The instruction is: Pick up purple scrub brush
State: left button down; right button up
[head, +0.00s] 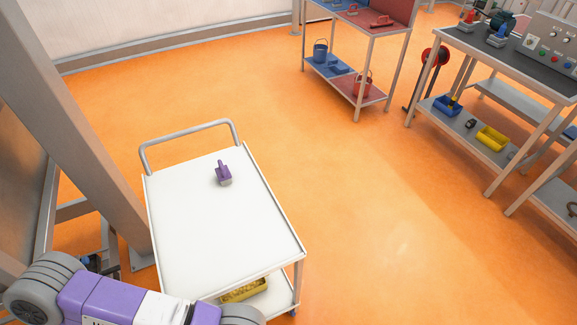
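The purple scrub brush (223,174) lies on the white top of a cart (215,235), toward the cart's far end near the handle. It has a raised purple handle and a pale underside. Only a purple, white and grey part of my own arm shows at the bottom left, at the cart's near edge. Neither gripper is in view. Nothing touches the brush.
The cart has a grey handle (190,135) at its far end and a yellow bin (243,290) on its lower shelf. A beam (75,130) stands close on its left. Shelves (358,65) and a workbench (500,70) stand farther back. Orange floor is clear on the right.

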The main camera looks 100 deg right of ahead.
aim_at(224, 174)
jog(key=z, duration=2.9)
